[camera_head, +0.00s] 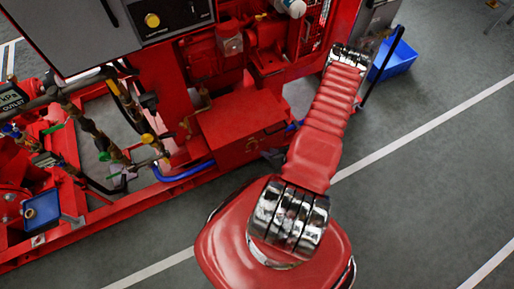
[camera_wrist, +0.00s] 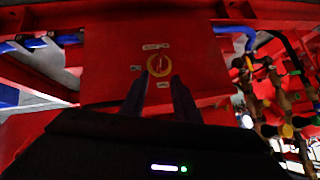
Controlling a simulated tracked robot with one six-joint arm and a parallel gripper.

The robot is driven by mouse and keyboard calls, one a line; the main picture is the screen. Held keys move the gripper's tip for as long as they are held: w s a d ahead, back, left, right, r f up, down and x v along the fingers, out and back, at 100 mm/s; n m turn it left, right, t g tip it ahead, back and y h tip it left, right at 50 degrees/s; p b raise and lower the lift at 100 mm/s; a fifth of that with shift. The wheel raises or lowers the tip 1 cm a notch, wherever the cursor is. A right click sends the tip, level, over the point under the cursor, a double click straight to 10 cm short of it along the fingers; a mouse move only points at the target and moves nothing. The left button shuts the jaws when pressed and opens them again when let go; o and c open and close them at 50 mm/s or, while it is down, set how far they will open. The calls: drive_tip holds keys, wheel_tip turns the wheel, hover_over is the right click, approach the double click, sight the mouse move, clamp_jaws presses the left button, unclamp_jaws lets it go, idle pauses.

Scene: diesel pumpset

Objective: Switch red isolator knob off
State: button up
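The red isolator knob (camera_wrist: 159,64) shows in the wrist view inside a yellow ring, on a flat red panel (camera_wrist: 110,60) with small labels around it. My gripper (camera_wrist: 159,77) is in the lower middle of that view. Its two dark fingers are spread apart and point toward the knob, with nothing visible between them. The fingertips appear just below the ring in the picture, one to each side. I cannot tell the distance between tips and knob. In the head view my gripper cannot be made out, and I cannot pick out the knob.
In the wrist view, a blue hose (camera_wrist: 238,32) and brass pipe fittings (camera_wrist: 270,85) lie right of the panel. The head view shows the red pumpset with a red box (camera_head: 240,122), a grey cabinet (camera_head: 75,30) and a blue bin (camera_head: 394,60). Grey floor (camera_head: 420,180) at right is clear.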

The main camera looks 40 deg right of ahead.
sight(254, 148)
drive_tip(key=x, duration=1.2)
drive_tip(key=shift+c, duration=0.4)
clamp_jaws()
